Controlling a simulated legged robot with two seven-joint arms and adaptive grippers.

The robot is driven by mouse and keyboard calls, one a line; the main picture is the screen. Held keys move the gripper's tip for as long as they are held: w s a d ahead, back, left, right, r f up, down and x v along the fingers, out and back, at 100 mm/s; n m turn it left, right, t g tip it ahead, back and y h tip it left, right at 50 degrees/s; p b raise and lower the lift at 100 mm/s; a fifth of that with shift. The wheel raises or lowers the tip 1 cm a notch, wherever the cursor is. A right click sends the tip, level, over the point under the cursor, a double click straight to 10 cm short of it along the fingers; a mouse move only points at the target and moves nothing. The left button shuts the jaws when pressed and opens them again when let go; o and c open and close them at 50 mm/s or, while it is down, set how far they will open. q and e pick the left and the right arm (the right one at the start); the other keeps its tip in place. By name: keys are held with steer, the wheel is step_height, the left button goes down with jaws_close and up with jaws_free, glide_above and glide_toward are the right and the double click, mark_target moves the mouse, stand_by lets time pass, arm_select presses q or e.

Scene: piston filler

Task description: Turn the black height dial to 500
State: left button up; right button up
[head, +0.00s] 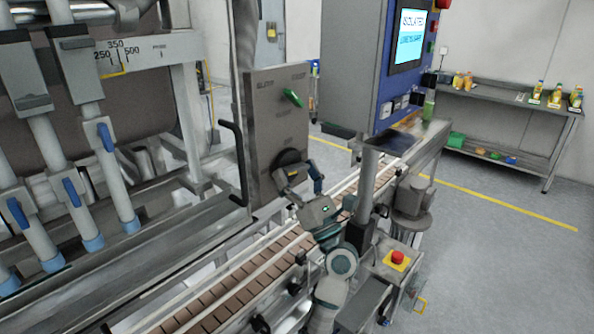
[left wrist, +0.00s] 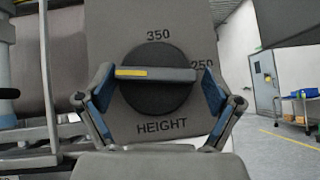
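The black height dial (left wrist: 158,98) fills the middle of the left wrist view, on a grey panel marked HEIGHT. Its bar handle lies nearly level, with the yellow mark at its left end. The 350 label is above it and 250 is to the right; my left finger covers part of the panel at left, and no 500 shows there. My left gripper (left wrist: 158,88) is open, a finger beside each end of the handle; I cannot tell whether they touch. In the head view my left gripper (head: 301,178) partly hides the dial (head: 288,157). My right gripper is not in view.
A scale (head: 117,52) marked 250, 350, 500 is at upper left. A green handle (head: 291,97) sits above the dial on the panel (head: 262,125). A conveyor (head: 225,283) runs below; a red emergency button (head: 398,257) and a blue control cabinet are at right.

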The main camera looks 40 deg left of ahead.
arm_select(q)
steer(key=shift+w+a, duration=0.1)
steer(key=shift+r, duration=0.1)
steer(key=shift+s+d, duration=0.2)
steer(key=v, duration=1.2)
steer(key=shift+w, duration=0.2)
steer(key=shift+a, duration=0.2)
